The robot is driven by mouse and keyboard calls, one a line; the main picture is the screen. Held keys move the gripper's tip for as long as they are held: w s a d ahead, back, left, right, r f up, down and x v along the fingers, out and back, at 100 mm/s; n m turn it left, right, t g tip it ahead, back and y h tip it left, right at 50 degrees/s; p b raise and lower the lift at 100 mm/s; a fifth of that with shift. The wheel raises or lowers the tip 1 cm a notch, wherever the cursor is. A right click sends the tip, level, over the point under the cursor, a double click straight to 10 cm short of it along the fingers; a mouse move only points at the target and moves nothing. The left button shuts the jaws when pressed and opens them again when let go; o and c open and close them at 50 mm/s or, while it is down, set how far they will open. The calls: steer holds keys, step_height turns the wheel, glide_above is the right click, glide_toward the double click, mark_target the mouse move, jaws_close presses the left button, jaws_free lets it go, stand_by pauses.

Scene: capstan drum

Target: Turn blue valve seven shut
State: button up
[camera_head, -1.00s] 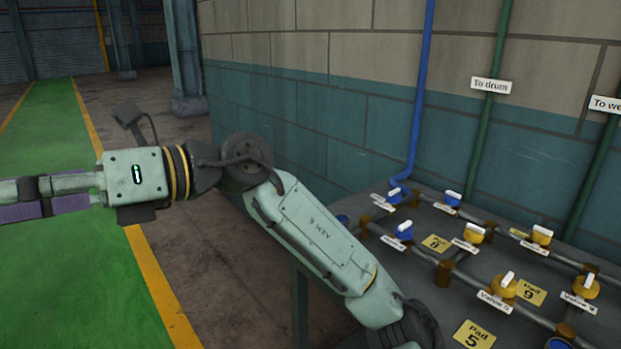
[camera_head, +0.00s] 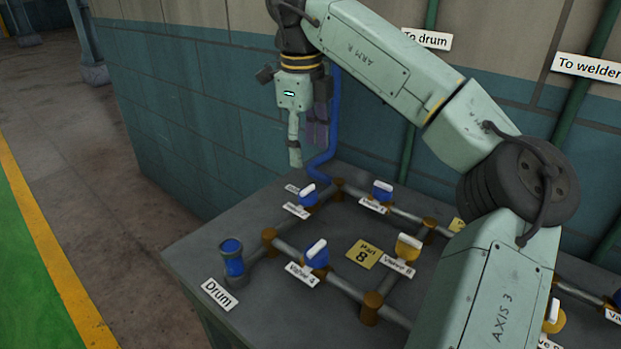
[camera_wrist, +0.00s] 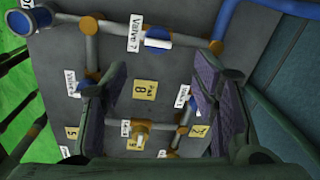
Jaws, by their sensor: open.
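Blue valve seven (camera_wrist: 157,33) has a white bar handle and a "Valve 7" label in the wrist view. The handle lies roughly along its pipe there. I take it to be the blue valve (camera_head: 308,196) between the drum cap and the blue pipe in the head view; its label is too small to read there. My gripper (camera_head: 306,152) hangs pointing down above the back of the bench, over this valve and clear of it. In the wrist view my gripper (camera_wrist: 158,78) has its two purple-padded fingers wide apart, with nothing between them. The valve shows beyond the fingertips.
Another blue valve (camera_head: 317,253) stands in front, a third (camera_head: 382,190) to the right, and a yellow valve (camera_head: 408,246) near the Pad 8 plate (camera_head: 363,254). Pipes run across the bench. A blue standing pipe (camera_head: 326,160) and the wall are close behind my gripper.

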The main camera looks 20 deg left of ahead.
mark_target(307, 189)
steer(key=f+p, duration=0.1)
steer(key=f, duration=0.9)
steer(key=shift+w+f, duration=0.1)
steer(key=shift+w, duration=0.1)
steer(key=shift+c, duration=0.3)
steer(key=c, duration=1.1)
